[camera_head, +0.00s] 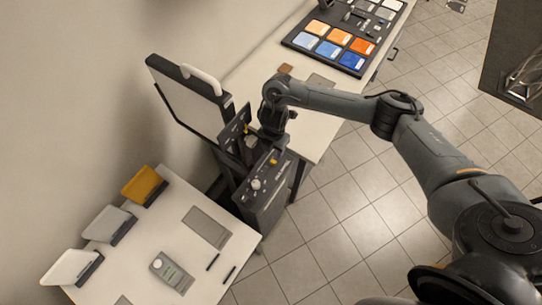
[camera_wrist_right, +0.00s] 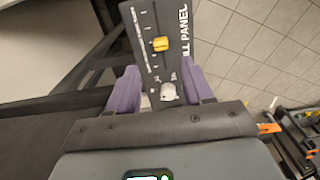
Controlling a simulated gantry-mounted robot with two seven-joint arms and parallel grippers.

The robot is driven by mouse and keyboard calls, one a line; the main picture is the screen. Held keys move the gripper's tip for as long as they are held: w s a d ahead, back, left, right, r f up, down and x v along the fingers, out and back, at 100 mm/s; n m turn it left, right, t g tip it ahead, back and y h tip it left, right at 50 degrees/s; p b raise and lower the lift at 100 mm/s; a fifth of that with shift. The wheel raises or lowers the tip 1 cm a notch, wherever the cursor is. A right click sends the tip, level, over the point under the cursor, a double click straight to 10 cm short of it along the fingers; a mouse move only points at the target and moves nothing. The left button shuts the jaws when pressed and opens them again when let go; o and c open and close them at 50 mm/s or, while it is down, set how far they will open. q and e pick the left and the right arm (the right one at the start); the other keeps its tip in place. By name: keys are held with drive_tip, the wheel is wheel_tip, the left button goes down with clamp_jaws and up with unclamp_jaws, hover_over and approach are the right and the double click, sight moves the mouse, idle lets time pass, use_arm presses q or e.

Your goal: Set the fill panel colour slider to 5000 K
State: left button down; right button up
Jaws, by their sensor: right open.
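In the right wrist view, a dark control plate (camera_wrist_right: 146,18) marked "…LL PANEL" carries a yellow slider knob (camera_wrist_right: 160,43) on a slotted scale and a pale round knob (camera_wrist_right: 168,92) nearer me. The scale's figures are too small to read. My right gripper (camera_wrist_right: 162,90) is open, its purple fingers either side of the pale knob in the picture; no contact is clear. In the head view, my right gripper (camera_head: 262,138) is over the dark control units, its fingertips hard to make out. My left gripper is not in view.
A dark control box (camera_head: 258,208) with yellow and pale knobs stands between two white tables. A large light panel (camera_head: 187,98) stands behind. The near table (camera_head: 160,222) bears a grey meter (camera_head: 172,272) and colour cards. The far table holds a swatch board (camera_head: 345,45). Tiled floor lies right.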

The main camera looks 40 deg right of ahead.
sight(273, 161)
wheel_tip(273, 161, down, 9)
drive_tip(key=shift+r+b, duration=0.1)
drive_tip(key=shift+b, duration=0.45)
clamp_jaws()
